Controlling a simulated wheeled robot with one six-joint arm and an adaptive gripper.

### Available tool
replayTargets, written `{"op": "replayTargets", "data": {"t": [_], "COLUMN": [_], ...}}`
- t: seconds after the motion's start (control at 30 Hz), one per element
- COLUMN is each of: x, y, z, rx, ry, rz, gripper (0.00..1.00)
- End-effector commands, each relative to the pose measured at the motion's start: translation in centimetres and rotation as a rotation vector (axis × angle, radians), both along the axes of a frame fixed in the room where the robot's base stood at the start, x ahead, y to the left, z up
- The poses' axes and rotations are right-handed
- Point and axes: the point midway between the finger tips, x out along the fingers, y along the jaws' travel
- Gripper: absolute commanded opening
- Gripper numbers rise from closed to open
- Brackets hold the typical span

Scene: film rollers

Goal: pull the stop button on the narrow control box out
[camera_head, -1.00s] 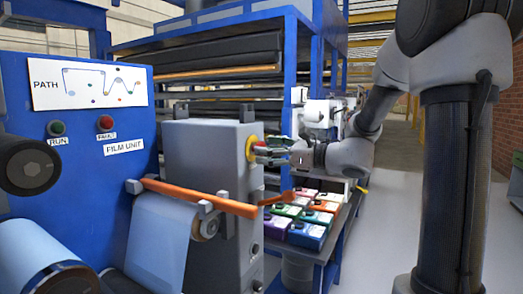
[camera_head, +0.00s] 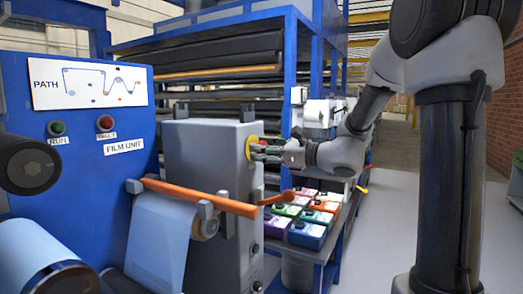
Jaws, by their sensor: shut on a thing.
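The narrow control box (camera_head: 205,155) is a tall grey cabinet in the middle of the head view. A yellow round plate (camera_head: 250,146) sits on its right-hand face, with the stop button on it. The button is mostly hidden by my fingers; only a little red shows. My gripper (camera_head: 262,150) reaches in from the right, level with the plate. Its fingers are closed on the stop button. How far the button stands out cannot be told from this view.
An orange bar (camera_head: 200,196) crosses the box's front below the gripper. Several coloured cartons (camera_head: 305,235) stand on a low bench to the lower right. A blue film unit panel (camera_head: 90,190) with RUN and FAULT buttons stands at the left. The aisle floor at right is clear.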

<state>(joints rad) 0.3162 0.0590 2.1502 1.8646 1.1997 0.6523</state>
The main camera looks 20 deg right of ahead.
Motion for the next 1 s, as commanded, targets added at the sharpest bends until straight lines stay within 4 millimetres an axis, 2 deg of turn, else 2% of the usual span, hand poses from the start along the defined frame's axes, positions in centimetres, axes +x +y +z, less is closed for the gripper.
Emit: {"op": "replayTargets", "data": {"t": [0.1,0.3,0.33,0.43,0.77,0.87,1.0], "x": [-0.7,-0.7,-0.7,-0.7,-0.7,-1.2,-3.0], "y": [-0.7,-0.6,-0.6,-0.6,-0.7,-1.4,-3.2], "z": [0.0,-0.1,-0.1,-0.1,0.0,0.0,0.0], "rx": [-0.001,-0.002,-0.002,-0.002,-0.001,-0.001,0.0], "ry": [0.0,0.002,0.002,0.002,0.0,0.0,0.0], "rz": [0.0,0.001,0.001,0.001,0.0,-0.003,-0.005], "gripper": [0.0,0.0,0.46,0.63,0.63,0.63,0.63]}}
